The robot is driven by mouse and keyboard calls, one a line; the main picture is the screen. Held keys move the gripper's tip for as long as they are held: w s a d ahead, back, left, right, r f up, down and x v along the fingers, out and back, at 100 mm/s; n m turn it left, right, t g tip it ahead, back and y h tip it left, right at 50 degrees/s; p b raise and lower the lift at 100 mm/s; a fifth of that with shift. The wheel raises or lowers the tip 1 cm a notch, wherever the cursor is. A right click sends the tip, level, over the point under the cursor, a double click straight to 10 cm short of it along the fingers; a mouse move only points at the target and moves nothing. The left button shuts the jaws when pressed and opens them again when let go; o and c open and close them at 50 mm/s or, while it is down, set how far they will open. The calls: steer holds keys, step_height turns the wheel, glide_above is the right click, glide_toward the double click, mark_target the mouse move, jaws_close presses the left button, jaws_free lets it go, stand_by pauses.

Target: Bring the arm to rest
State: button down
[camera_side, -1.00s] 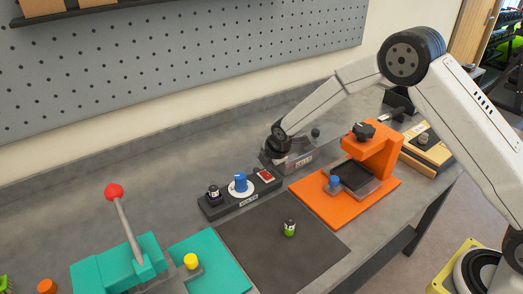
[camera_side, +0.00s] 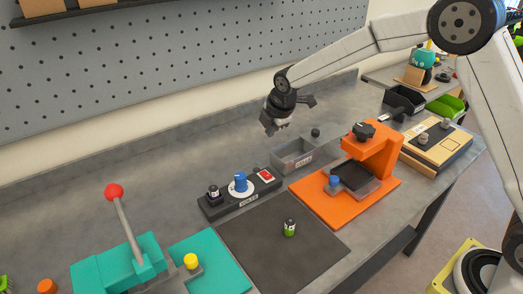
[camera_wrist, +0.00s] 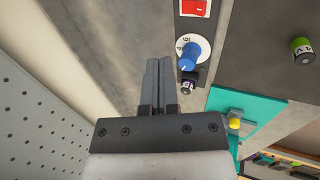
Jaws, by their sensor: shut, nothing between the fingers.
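My gripper (camera_side: 270,127) hangs in the air above the back of the bench, behind the black control box. In the wrist view my gripper (camera_wrist: 159,62) shows its two fingers pressed together with nothing between them. It touches nothing that I can see. My arm reaches in from the right side of the side view.
Below are a control box with a blue knob (camera_side: 240,182), a grey bin (camera_side: 291,155), an orange fixture (camera_side: 372,160) and a dark mat (camera_side: 262,252) with a green-black cylinder (camera_side: 290,228). A teal lever press (camera_side: 120,262) stands left. A pegboard (camera_side: 180,60) rises behind.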

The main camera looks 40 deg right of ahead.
stand_by(0.4)
steer(key=s+d+f+m+g, duration=0.1)
steer(key=s+d+m, duration=0.1)
steer(key=s+m, duration=0.7)
steer(key=s+d+f+m, duration=0.1)
steer(key=s+d+m, duration=0.2)
steer(key=s+m, duration=0.6)
steer(key=s, duration=1)
steer(key=shift+s+d+f+g, duration=0.2)
steer(key=shift+d+g, duration=0.1)
steer(key=shift+g, duration=0.1)
